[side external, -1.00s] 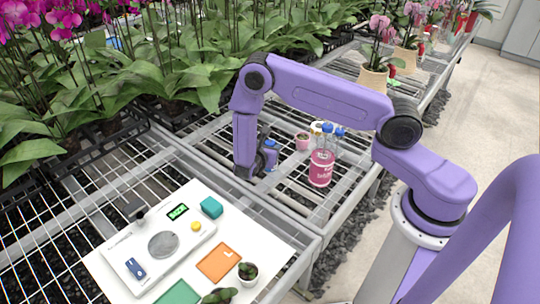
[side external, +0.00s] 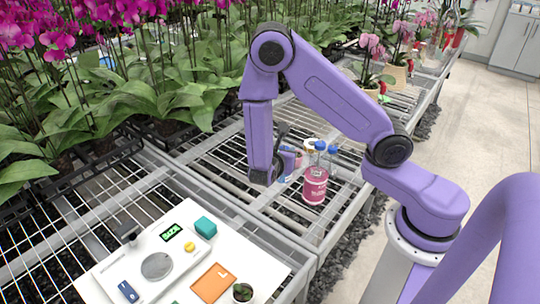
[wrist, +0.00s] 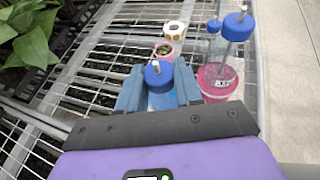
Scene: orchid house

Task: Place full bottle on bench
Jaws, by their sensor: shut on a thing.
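My gripper (wrist: 158,92) is shut on a blue-capped bottle (wrist: 158,72), whose cap shows between the fingers in the wrist view. Most of its body is hidden by the fingers, and I cannot tell how full it is. In the side view my gripper (side external: 284,167) is partly hidden by my arm, above the wire-mesh bench (side external: 232,186). A bottle of pink liquid (side external: 315,188) with a blue cap and a label stands upright on the bench, right of my gripper; it also shows in the wrist view (wrist: 216,84). I cannot tell whether the held bottle touches the bench.
Behind stand a clear blue-capped bottle (wrist: 214,45), a pink pot (wrist: 166,55) and a tape roll (wrist: 174,30). A scale (side external: 157,266) and a teal block (side external: 205,227) are on a white board nearer the camera. Orchids line the left. Bare mesh lies left of my gripper.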

